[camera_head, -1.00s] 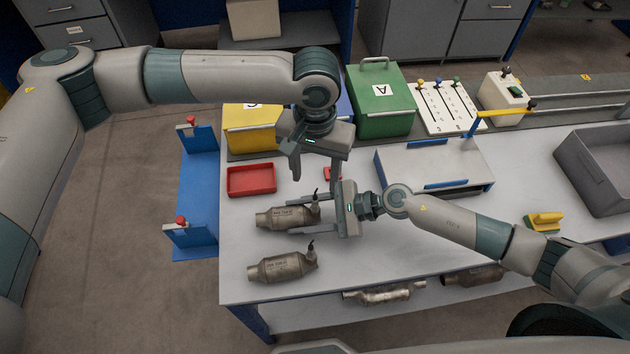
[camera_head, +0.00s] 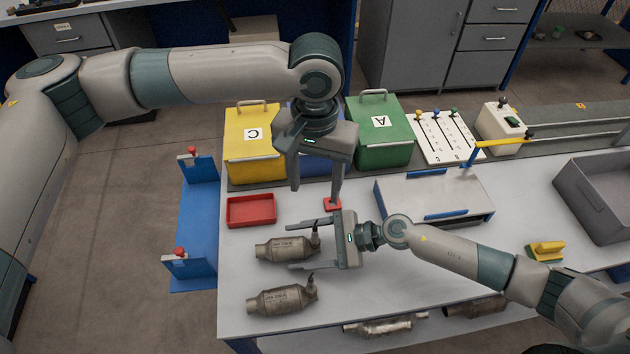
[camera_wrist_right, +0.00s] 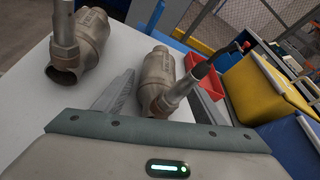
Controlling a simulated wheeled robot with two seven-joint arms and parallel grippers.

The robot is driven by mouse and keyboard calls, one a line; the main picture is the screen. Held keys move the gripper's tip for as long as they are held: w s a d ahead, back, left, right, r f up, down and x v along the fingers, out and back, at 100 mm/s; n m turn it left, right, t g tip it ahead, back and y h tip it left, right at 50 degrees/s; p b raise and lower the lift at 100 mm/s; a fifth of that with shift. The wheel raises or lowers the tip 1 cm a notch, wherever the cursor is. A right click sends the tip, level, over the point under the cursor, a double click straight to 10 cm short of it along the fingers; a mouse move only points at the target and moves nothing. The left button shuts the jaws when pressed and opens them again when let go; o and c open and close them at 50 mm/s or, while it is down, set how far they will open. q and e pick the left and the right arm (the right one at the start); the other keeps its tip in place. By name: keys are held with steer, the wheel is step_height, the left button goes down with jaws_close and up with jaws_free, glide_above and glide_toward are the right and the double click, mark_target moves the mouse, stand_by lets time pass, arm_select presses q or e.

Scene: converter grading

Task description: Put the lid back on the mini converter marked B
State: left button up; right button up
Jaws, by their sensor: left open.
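Two brownish metal converters lie on the table in the head view, an upper one (camera_head: 280,249) and a lower one (camera_head: 278,300); their markings are too small to read. My right gripper (camera_head: 308,244) is open, with its fingers on either side of the upper converter; the right wrist view shows this converter (camera_wrist_right: 158,72) between the fingers with gaps. My left gripper (camera_head: 315,192) is open and empty, pointing down in front of a blue box (camera_head: 319,168), whose label is hidden. The yellow box (camera_head: 247,165) reads C and the green box (camera_head: 385,152) reads A. No lid marked B can be made out.
A red tray (camera_head: 251,211) lies left of my grippers. A small red item (camera_head: 333,204) is by a left fingertip. A grey platform (camera_head: 420,187), a white lever panel (camera_head: 447,137), a grey bin (camera_head: 600,185) and a yellow-green sponge (camera_head: 546,250) stand to the right.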

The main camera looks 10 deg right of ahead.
arm_select(q)
steer(key=shift+f, duration=0.1)
arm_select(e)
steer(key=shift+s+f, duration=0.15)
steer(key=shift+s, duration=0.05)
steer(key=shift+d, duration=0.4)
arm_select(q)
step_height(320, 180, down, 7)
steer(key=b, duration=0.7)
arm_select(e)
steer(key=v, duration=1.6)
steer(key=shift+a, duration=0.1)
arm_select(q)
steer(key=shift+f, duration=0.1)
arm_select(e)
steer(key=shift+d+r, duration=0.35)
steer(key=shift+r, duration=0.05)
